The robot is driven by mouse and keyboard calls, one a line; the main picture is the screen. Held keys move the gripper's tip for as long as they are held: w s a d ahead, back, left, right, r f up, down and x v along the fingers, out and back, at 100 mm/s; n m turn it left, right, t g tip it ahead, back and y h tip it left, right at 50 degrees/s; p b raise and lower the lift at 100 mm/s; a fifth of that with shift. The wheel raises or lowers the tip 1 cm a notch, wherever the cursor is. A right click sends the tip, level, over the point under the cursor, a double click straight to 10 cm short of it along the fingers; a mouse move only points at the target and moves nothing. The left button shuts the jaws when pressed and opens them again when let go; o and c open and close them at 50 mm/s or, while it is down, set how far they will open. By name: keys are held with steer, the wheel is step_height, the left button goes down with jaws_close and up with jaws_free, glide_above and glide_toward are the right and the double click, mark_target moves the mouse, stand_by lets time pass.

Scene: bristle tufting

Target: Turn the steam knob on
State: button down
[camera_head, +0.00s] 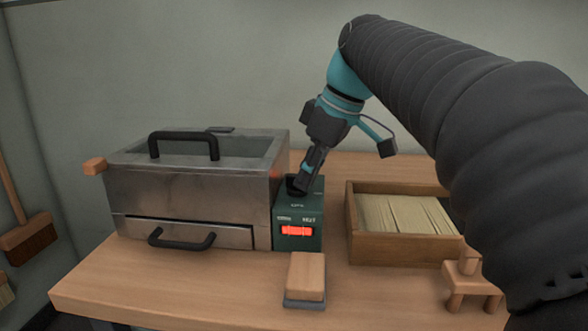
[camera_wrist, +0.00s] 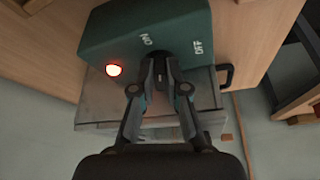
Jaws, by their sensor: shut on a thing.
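The dark green control box (camera_head: 300,214) stands on the bench against the right side of the metal steam box (camera_head: 190,190). Its front has a lit red panel (camera_head: 297,230). The black steam knob (camera_head: 291,188) is on its top. My gripper (camera_head: 300,186) reaches down from the upper right and is shut on the knob. In the wrist view the fingertips (camera_wrist: 160,66) close together at the green box (camera_wrist: 180,25), between the white ON and OFF labels. They hide most of the knob, so its pointing cannot be told.
A wooden block on a grey base (camera_head: 305,277) lies in front of the control box. A wooden tray (camera_head: 400,252) of pale bristles stands to the right, with a small wooden stand (camera_head: 470,277) nearer. The steam box has black handles on its lid (camera_head: 184,136) and drawer (camera_head: 182,243).

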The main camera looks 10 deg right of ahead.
steer(key=shift+w+d+n+g+y+p, duration=0.15)
steer(key=shift+n+g+p, duration=0.25)
steer(key=shift+n, duration=0.55)
steer(key=shift+w+a+n+g+y+p, duration=0.15)
steer(key=shift+n+g+p, duration=0.25)
steer(key=shift+n, duration=0.55)
steer(key=shift+d, duration=0.1)
steer(key=c, duration=1.2)
jaws_free()
steer(key=v, duration=1.2)
